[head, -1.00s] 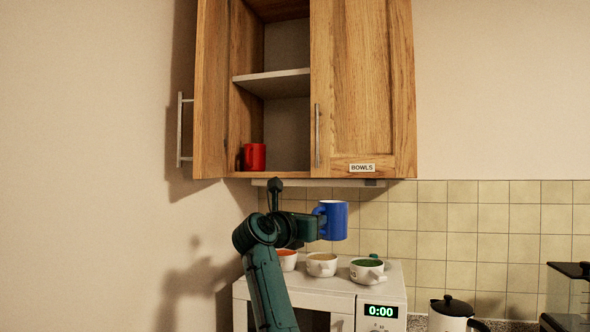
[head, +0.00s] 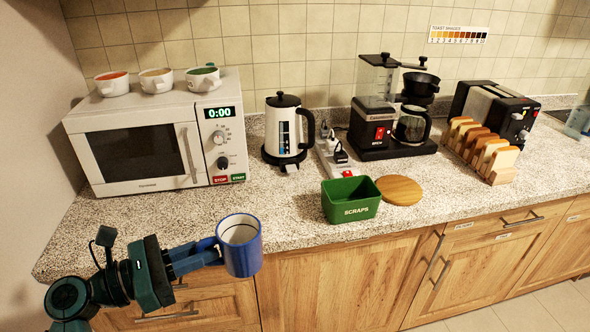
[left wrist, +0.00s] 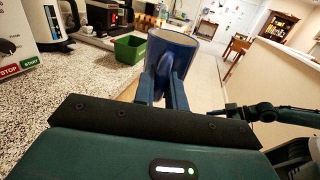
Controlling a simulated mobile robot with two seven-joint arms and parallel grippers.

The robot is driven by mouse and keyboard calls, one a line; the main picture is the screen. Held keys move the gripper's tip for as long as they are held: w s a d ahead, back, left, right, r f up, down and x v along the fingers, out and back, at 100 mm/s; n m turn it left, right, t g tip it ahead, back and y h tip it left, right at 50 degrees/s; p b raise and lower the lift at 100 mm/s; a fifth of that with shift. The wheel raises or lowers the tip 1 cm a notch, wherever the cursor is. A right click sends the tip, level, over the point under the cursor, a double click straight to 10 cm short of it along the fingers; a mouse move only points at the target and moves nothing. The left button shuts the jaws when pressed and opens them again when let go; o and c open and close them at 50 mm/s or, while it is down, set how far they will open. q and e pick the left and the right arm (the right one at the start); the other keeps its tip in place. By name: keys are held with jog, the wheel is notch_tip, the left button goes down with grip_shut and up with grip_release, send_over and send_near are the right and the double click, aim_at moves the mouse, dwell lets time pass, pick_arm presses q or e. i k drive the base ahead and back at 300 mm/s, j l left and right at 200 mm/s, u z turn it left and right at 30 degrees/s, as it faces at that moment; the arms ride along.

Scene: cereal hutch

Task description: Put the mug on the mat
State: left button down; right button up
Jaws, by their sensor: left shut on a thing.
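My left gripper (head: 216,250) is shut on the blue mug (head: 243,250), which it seems to hold by the handle side. The mug is upright, with its open white inside showing, in front of the counter's front edge. In the left wrist view the mug (left wrist: 172,50) sits straight ahead between the fingers (left wrist: 162,92). A round tan mat (head: 400,189) lies flat and bare on the counter, to the right of and beyond the mug. A dark arm that looks like my right one shows at the right of the left wrist view; its jaws are unclear.
A green SCRAPS bin (head: 350,200) stands just left of the mat. A kettle (head: 285,130), coffee maker (head: 393,115) and toast rack (head: 482,150) stand behind. A microwave (head: 155,140) carries three bowls. The counter front (head: 290,215) left of the bin is clear.

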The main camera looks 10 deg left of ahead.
aim_at(403, 191)
jog(key=i+l+u, duration=0.25)
jog(key=l, duration=1.25)
jog(key=k+l+u, duration=0.1)
jog(key=l+u, duration=0.15)
jog(key=l, duration=1.2)
jog(key=k+l+u, duration=0.2)
jog(key=l, duration=1.3)
jog(key=i, duration=0.6)
